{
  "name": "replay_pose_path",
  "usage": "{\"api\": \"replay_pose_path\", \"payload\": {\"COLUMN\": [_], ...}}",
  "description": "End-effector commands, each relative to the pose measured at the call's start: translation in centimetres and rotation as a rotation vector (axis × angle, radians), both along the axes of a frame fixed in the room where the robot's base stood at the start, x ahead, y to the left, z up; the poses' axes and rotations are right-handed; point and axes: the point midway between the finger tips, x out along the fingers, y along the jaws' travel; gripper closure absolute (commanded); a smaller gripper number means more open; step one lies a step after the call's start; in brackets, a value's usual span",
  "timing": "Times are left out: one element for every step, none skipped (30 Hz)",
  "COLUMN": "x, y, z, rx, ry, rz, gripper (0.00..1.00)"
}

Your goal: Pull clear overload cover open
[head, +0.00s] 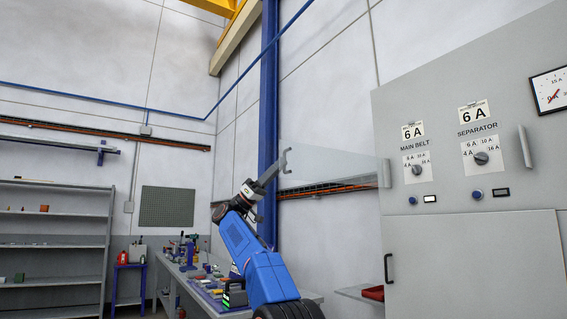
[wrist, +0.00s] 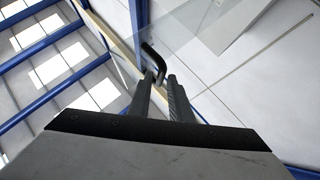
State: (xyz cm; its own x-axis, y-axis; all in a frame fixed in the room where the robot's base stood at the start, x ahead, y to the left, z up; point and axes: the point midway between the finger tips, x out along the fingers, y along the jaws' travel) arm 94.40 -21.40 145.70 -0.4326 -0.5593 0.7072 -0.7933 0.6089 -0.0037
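The clear overload cover (head: 335,165) is a see-through sheet standing out to the left from the grey cabinet's left edge, away from the dials. It also shows as a glassy pane in the wrist view (wrist: 188,42). Its dark bent handle (wrist: 153,60) is at its outer edge; in the head view the handle (head: 289,160) is a small C shape. My gripper (head: 281,164) is at this handle. In the wrist view my two fingers (wrist: 161,84) are close together, with the handle's lower end between their tips. The exact contact is small and partly hidden.
The grey cabinet (head: 460,240) stands at the right, with the main belt dial (head: 417,170) and separator dial (head: 481,158) uncovered. A blue column (head: 268,100) rises behind my gripper. A cluttered bench (head: 170,272) and shelves (head: 50,245) stand at the left.

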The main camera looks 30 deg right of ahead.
Motion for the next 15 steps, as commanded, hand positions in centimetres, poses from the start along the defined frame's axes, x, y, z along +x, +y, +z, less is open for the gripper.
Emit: {"api": "replay_pose_path", "payload": {"x": [0.6,0.8,1.2,1.4,1.7,2.0,2.3,2.6,2.9,3.2,3.5,3.8,4.0,4.2,4.6], "y": [0.6,1.0,1.4,1.8,2.1,2.5,2.9,3.2,3.7,4.0,4.4,4.8,5.1,5.4,5.8], "z": [-0.7,-1.1,-1.7,-2.1,-2.6,-3.1,-3.6,-4.0,-4.6,-5.1,-5.5,-6.0,-6.4,-6.8,-7.3], "rx": [0.0,0.0,-0.001,-0.001,0.0,0.0,0.0,0.0,0.0,0.0,0.0,0.0,0.001,0.001,0.0], "ry": [0.003,0.002,0.002,0.002,0.002,0.002,0.002,0.002,0.002,0.003,0.003,0.002,0.001,0.002,0.002], "rz": [0.002,0.003,0.003,0.003,0.003,0.001,0.002,0.002,0.002,0.003,0.003,0.002,0.001,0.002,0.002], "gripper": [0.81,0.81,0.81,0.81,0.81,0.81,0.81,0.81,0.81,0.81,0.81,0.81,0.81,0.81,0.81]}}
